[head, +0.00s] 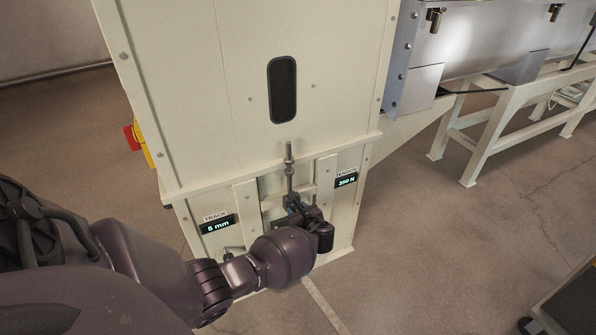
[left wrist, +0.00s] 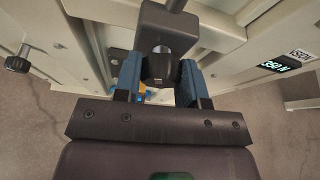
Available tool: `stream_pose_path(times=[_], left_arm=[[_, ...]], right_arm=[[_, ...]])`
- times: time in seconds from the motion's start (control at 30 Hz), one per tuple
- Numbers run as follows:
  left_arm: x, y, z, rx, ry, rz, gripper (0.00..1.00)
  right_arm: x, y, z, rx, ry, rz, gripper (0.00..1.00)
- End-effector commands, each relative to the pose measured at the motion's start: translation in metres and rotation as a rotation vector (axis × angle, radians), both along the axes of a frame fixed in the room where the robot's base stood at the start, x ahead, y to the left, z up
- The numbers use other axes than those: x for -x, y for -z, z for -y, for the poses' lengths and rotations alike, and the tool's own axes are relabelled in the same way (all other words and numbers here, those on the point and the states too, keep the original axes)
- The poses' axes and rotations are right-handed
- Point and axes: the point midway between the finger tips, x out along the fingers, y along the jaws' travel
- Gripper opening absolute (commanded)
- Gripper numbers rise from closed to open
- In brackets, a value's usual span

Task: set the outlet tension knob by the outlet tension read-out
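The outlet tension read-out (head: 346,180) shows 350 N on the right of the cream cabinet front; it also shows at the right of the left wrist view (left wrist: 288,62). The dark tension knob (left wrist: 160,66) sits under a dark block at the end of a threaded rod (head: 289,168). My left gripper (head: 300,207) is at this knob, with its blue-padded fingers (left wrist: 160,82) on both sides, seemingly touching it. The gripper and wrist mostly hide the knob in the head view. My right gripper is not in view.
A track read-out (head: 217,225) shows 5 mm at the left, with a second small knob (left wrist: 17,63) below it. A yellow and red switch (head: 141,141) is on the cabinet's left side. A cream stand (head: 500,115) stands at the right. The floor in front is clear.

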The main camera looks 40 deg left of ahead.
Motion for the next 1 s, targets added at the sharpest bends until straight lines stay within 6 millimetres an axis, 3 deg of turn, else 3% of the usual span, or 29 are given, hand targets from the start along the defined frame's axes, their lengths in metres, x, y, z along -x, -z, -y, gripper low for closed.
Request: stream_pose_path(times=[0.47,1.0], left_arm=[[0.001,0.001,0.0,0.037,0.002,0.091,0.14],[0.004,0.008,0.0,0.221,0.001,0.523,0.14]], right_arm=[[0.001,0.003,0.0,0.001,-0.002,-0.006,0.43],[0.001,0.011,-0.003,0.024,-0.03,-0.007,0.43]])
